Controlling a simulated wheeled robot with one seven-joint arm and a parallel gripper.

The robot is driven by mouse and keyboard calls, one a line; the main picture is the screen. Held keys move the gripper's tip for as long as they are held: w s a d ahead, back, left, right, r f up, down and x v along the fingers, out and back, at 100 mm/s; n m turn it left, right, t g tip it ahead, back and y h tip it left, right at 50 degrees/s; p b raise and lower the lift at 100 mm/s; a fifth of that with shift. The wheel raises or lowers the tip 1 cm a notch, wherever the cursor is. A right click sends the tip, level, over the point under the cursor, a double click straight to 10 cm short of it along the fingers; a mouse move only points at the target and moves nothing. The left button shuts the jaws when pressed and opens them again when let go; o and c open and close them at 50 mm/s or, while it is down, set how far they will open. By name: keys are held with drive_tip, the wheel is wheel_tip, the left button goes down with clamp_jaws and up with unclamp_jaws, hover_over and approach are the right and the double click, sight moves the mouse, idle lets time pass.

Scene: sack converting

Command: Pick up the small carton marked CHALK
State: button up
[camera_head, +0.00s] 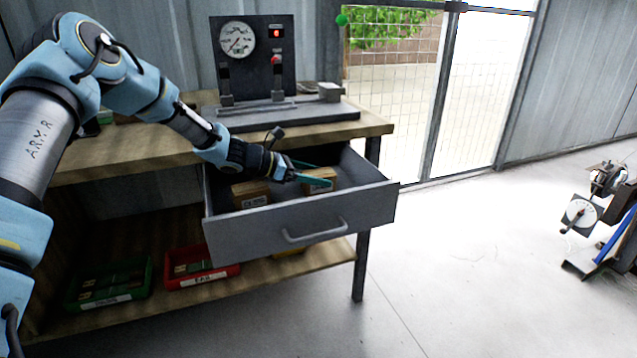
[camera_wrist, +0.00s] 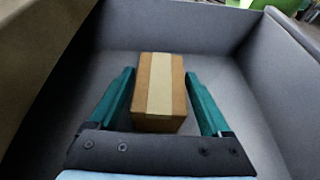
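Two small brown cartons lie in the open grey drawer (camera_head: 300,236) in the head view. The right carton (camera_head: 319,179) is by my gripper's fingertips, and the left carton (camera_head: 251,194) is under my wrist. Both have pale labels too small to read, so I cannot tell which is marked CHALK. My gripper (camera_head: 307,172) reaches into the drawer with its teal fingers apart. In the wrist view a carton (camera_wrist: 160,92) with a pale tape strip sits between the open fingers (camera_wrist: 161,100). A gap shows on each side.
The drawer walls (camera_wrist: 285,65) stand close around my gripper. A workbench (camera_head: 150,153) carries a gauge panel (camera_head: 254,60) above the drawer. Green (camera_head: 110,283) and red (camera_head: 201,268) bins sit on the lower shelf. Open floor (camera_head: 450,260) lies to the right.

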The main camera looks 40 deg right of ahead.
drive_tip(key=c, duration=1.1)
drive_tip(key=shift+r, duration=0.1)
